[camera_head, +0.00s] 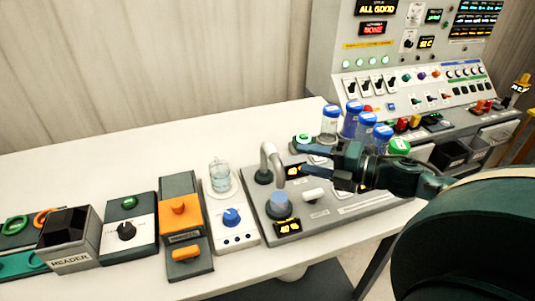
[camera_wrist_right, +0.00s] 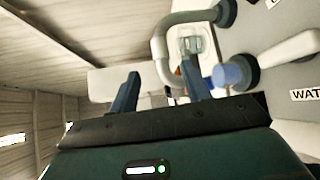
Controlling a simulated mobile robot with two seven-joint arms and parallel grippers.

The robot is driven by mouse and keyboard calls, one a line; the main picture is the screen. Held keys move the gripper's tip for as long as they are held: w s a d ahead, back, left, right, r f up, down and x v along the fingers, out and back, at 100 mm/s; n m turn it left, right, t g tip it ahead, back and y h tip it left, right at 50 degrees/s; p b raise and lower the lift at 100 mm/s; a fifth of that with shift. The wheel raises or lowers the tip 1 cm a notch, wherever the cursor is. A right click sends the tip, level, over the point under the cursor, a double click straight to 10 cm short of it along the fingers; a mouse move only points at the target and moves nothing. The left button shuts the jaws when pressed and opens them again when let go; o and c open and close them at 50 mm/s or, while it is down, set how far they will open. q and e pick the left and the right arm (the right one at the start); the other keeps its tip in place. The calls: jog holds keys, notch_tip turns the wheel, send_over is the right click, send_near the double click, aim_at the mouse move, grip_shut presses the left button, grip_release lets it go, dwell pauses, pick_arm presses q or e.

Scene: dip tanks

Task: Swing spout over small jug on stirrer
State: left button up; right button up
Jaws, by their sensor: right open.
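The spout (camera_head: 272,160) is a grey hooked pipe rising from a dark round base on the grey panel (camera_head: 340,215). The small clear jug (camera_head: 220,176) stands on the white stirrer (camera_head: 222,235), left of the spout. My right gripper (camera_head: 302,161) is open and empty, just right of the spout, its fingers pointing left. The wrist view shows the spout (camera_wrist_right: 160,45) curving beyond the open right fingers (camera_wrist_right: 160,92), with the jug (camera_wrist_right: 192,45) behind. My left gripper is not in view.
Several blue-capped bottles (camera_head: 350,122) stand behind my right gripper. A white handle (camera_head: 313,195) lies in front of it. The bench's back strip (camera_head: 120,165) is clear.

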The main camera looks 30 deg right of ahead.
aim_at(272, 152)
jog(key=shift+b+x, duration=0.75)
jog(key=shift+x, duration=4.1)
grip_shut()
